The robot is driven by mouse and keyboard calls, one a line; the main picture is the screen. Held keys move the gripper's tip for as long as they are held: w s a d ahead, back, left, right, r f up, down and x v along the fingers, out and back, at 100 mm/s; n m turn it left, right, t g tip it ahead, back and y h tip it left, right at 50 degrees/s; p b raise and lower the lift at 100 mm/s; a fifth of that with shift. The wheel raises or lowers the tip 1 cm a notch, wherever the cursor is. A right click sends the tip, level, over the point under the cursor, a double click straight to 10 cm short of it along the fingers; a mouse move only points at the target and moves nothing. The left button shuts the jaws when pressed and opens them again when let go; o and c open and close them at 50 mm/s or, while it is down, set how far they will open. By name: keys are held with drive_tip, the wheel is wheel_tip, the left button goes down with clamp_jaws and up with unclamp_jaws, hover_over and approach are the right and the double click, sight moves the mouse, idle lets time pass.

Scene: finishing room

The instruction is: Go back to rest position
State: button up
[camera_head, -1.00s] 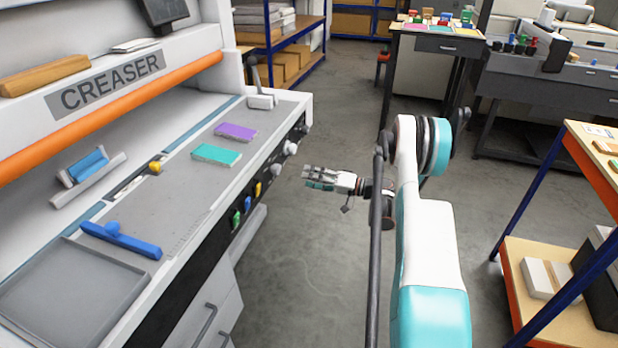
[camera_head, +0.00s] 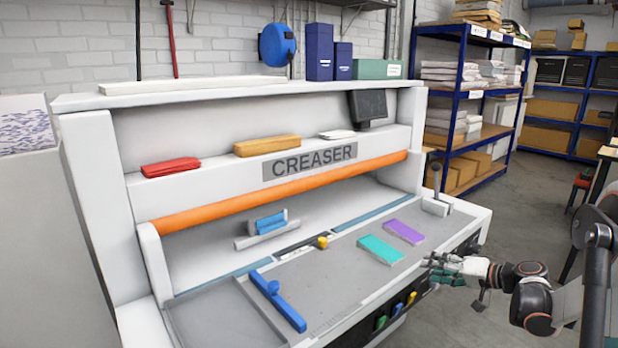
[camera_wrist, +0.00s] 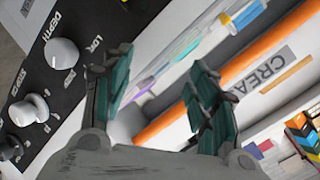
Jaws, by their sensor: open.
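My gripper (camera_head: 445,268) is at the right in the head view, in front of the creaser's (camera_head: 316,161) front edge near its right end. In the wrist view its two teal-lined fingers (camera_wrist: 160,100) stand apart with nothing between them. Beyond the fingers the wrist view shows the creaser upside down and tilted, with the control panel's white knobs (camera_wrist: 62,52) at the left. Whether the gripper touches the panel cannot be told.
On the creaser bed lie a teal block (camera_head: 381,249), a purple block (camera_head: 405,232) and a blue bar (camera_head: 278,299). A grey tray (camera_head: 215,318) is at the bed's left. A blue shelf rack (camera_head: 462,75) stands behind.

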drive_tip(key=s+a+r+n+g+h+p, duration=0.1)
drive_tip(key=s+a+r+g+h, duration=0.1)
drive_tip(key=s+a+r, duration=0.7)
drive_tip(key=s+a+r+n+g+h, duration=0.1)
drive_tip(key=s+a+r+n+h, duration=0.15)
drive_tip(key=s+a+r, duration=0.45)
drive_tip(key=s+f+h+b, duration=0.1)
drive_tip(key=s+f+h, duration=0.1)
drive_tip(key=s, duration=0.9)
drive_tip(key=s+f+h, duration=0.2)
drive_tip(key=s+f, duration=0.2)
drive_tip(key=s, duration=0.6)
drive_tip(key=shift+s+a+f+h+b, duration=0.25)
drive_tip(key=shift+s+a+h+b, duration=0.1)
drive_tip(key=shift+s+a+b, duration=0.05)
